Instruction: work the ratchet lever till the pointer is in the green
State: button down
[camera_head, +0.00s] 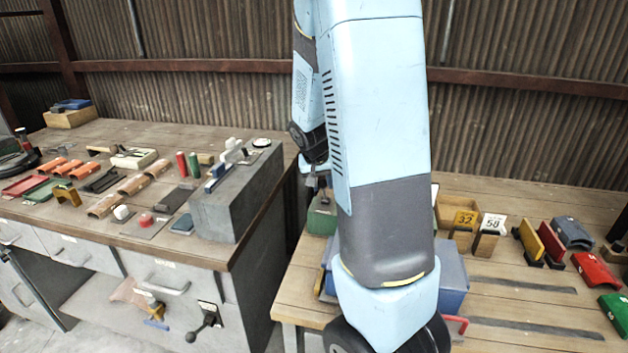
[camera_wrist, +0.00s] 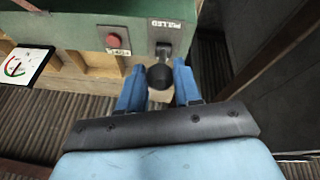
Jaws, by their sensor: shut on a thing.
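In the wrist view, my gripper (camera_wrist: 160,84) has its two blue fingers on either side of a round black knob (camera_wrist: 160,76), the end of the ratchet lever, and is shut on it. The lever comes out of a slot in a green housing (camera_wrist: 140,35) with a printed label above. A white dial (camera_wrist: 19,66) with red and green arcs lies at the left edge; its pointer is too small to read surely. In the head view my arm hides the lever and dial; part of the green housing (camera_head: 321,216) shows left of the arm.
A red button (camera_wrist: 113,40) sits on the housing, left of the lever. The right bench (camera_head: 510,272) holds number plates (camera_head: 490,226) and coloured holders. The left bench (camera_head: 110,133) carries a grey block (camera_head: 238,198) and many small parts. A gap separates the benches.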

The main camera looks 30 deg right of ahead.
jog(key=shift+s+a+f, duration=0.15)
jog(key=shift+a+f, duration=0.05)
jog(key=shift+a, duration=0.1)
jog(key=c, duration=1.1)
grip_release()
jog(key=o, duration=0.3)
jog(key=shift+d+r, duration=0.1)
jog(key=shift+r, duration=0.1)
jog(key=shift+r, duration=0.3)
jog(key=v, duration=1.3)
jog(key=shift+f, duration=0.1)
